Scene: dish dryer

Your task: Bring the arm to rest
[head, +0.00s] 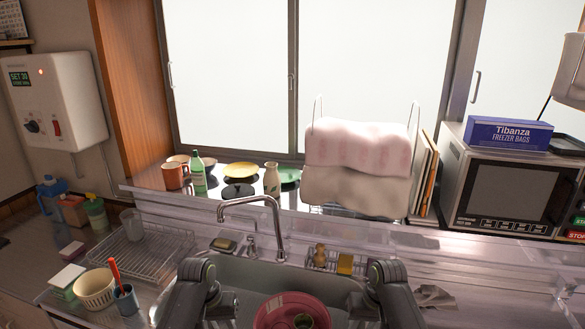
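My two grey arms show at the bottom of the head view, one left and one right of the sink basin (262,270). Only their bent upper links and joints are visible, and they look folded close to me. Neither gripper can be made out in this view, so I cannot see their fingers or whether they hold anything.
A faucet (262,199) rises behind the sink. A wire dish rack (150,258) stands left, near a cream bowl (95,287) and a blue cup (126,299). A towel on a stand (357,145) and a microwave (508,190) are at the back right. Dishes line the sill.

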